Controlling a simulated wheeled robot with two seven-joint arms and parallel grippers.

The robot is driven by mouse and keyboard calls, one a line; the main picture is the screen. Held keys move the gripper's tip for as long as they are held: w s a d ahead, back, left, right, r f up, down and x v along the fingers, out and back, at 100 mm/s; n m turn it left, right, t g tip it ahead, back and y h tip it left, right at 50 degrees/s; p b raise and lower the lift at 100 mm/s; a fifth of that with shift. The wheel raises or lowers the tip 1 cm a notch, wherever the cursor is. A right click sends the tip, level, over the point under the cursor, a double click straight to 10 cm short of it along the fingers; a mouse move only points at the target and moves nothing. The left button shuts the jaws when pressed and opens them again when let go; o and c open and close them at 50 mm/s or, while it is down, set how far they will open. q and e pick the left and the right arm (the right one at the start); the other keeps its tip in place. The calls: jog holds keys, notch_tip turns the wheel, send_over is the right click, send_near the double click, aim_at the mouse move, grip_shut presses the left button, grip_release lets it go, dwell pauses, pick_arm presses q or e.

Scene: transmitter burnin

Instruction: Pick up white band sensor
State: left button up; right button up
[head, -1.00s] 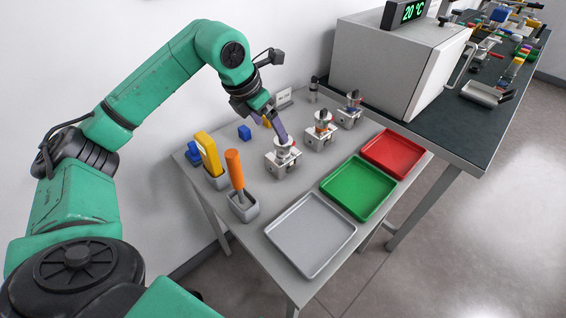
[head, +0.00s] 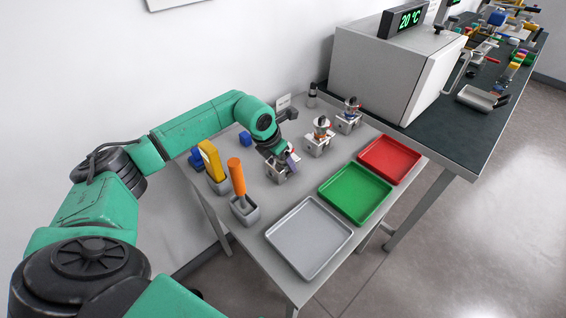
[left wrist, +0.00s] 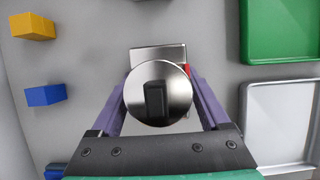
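The nearest sensor stands upright in a metal block fixture (head: 277,176) on the grey table, mostly hidden in the head view by my left gripper (head: 287,162). In the left wrist view its round metal top (left wrist: 178,86) with a dark block on it lies between the purple fingers of my left gripper (left wrist: 160,85). The fingers are spread at either side; contact is not clear. Two similar sensors stand in fixtures further back, the middle one (head: 321,127) and the far one (head: 351,104). My right gripper is out of view.
Grey (head: 309,240), green (head: 355,193) and red (head: 390,160) trays lie along the table's right side. Orange-handled (head: 236,176) and yellow-handled (head: 209,158) tools stand in holders at left. A white oven (head: 385,75) stands on the dark bench behind.

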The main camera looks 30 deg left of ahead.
pick_arm(q)
jog(key=c, duration=1)
jog(key=shift+w+r, duration=0.1)
jog(key=shift+w, duration=0.05)
jog(key=shift+r, duration=0.1)
